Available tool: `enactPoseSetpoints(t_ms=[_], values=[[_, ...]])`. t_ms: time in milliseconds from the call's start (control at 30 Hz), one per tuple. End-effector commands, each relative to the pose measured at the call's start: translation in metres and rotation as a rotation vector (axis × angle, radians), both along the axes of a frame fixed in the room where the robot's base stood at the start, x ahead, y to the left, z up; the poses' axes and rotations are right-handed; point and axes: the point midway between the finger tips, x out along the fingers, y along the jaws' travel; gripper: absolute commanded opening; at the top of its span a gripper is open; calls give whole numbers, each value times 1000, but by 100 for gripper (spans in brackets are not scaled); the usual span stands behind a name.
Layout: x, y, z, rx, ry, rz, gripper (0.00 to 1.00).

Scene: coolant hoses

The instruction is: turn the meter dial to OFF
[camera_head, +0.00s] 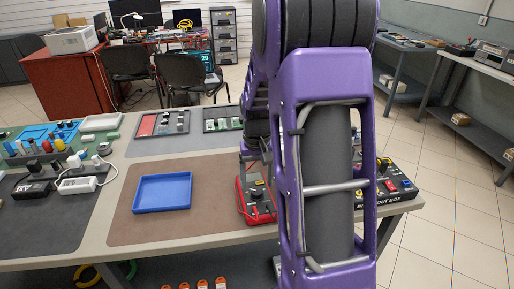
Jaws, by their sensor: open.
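The red meter (261,213) lies on the table, just left of my purple arm. Its dark dial (256,195) shows small on its face; the pointer's setting and the OFF mark are too small to read. My gripper (256,172) is partly hidden by my arm. It shows as a dark shape over the far end of the meter, open, with nothing seen between its fingers. I cannot tell whether it touches the meter. The meter's right side is hidden behind my arm.
A blue tray (162,193) sits left of the meter on a brown mat (222,170). A black breakout box (391,193) stands right of my arm. Adapters and chargers (82,184) crowd the left end. Trays of parts (172,122) line the back edge.

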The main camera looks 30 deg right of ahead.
Motion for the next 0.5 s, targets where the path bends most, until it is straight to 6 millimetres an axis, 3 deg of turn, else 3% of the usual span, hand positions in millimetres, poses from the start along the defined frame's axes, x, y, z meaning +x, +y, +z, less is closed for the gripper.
enactPoseSetpoints(t_ms=[33, 200, 500], values=[[2, 0, 16, -2, -7, 0, 75], [2, 0, 59, -2, -8, 1, 75], [1, 0, 122, -1, -5, 1, 75]])
